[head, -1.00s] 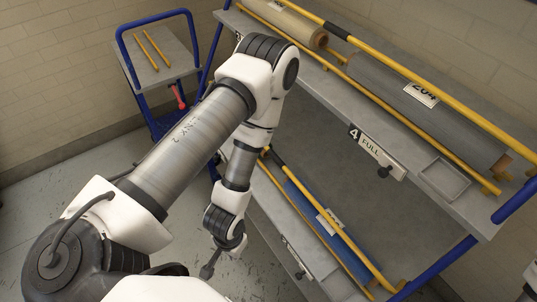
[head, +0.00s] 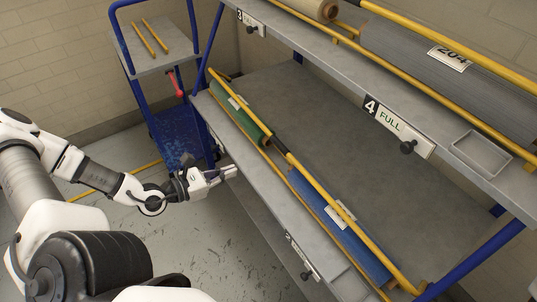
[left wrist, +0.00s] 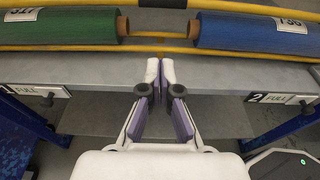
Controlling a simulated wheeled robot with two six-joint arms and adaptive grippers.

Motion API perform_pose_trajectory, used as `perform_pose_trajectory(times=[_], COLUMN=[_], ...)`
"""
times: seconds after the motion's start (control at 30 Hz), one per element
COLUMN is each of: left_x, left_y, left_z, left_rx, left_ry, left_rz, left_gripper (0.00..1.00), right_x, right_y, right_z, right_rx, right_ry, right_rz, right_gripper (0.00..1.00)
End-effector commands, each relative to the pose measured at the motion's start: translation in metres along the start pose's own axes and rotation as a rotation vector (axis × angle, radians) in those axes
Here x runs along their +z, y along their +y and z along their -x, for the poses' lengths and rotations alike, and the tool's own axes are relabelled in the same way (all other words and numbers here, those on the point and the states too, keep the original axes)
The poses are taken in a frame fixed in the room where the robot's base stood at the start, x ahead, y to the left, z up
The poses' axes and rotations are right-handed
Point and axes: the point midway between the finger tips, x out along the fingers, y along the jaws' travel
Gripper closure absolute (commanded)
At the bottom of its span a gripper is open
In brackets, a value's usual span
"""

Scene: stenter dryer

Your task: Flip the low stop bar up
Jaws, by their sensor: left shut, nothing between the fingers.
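The low stop bar (head: 345,215) is a long yellow bar with a black middle section, lying along the lower shelf over a green roll (head: 249,127) and a blue roll (head: 372,262). It also crosses the top of the left wrist view (left wrist: 245,8). A thinner yellow rail (left wrist: 160,49) runs along the shelf front. My left gripper (head: 234,172) is shut and empty, just in front of the lower shelf edge. Its fingertips (left wrist: 160,70) point toward the gap between the rolls, apart from the bar. My right gripper is not in view.
The upper shelf holds a grey roll (head: 440,65), a "4 FULL" plate (head: 399,126) with a dark knob and a small tray (head: 481,154). A blue cart (head: 152,57) stands at the back left. Floor left of the rack is clear.

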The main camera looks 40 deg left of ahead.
Motion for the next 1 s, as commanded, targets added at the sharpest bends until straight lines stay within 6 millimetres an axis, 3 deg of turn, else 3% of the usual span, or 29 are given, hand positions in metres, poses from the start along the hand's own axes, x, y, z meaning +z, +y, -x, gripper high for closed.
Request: perform_pose_trajectory(times=[0.27,0.5,0.77,1.0], left_x=[-0.004,-0.012,-0.008,0.023], left_y=[-0.001,-0.003,-0.003,-0.003], left_z=[-0.009,-0.053,-0.100,-0.125], left_rx=[-0.007,-0.013,-0.012,-0.007], left_ry=[0.000,0.002,0.005,0.001], left_rz=[-0.001,-0.006,-0.008,-0.003], left_gripper=[1.00,1.00,1.00,1.00], right_x=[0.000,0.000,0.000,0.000], right_y=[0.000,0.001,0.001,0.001], right_z=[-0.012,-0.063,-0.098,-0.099], right_rx=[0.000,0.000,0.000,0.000], right_ry=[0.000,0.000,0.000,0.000], right_rz=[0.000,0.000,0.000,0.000], right_gripper=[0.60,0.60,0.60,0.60])
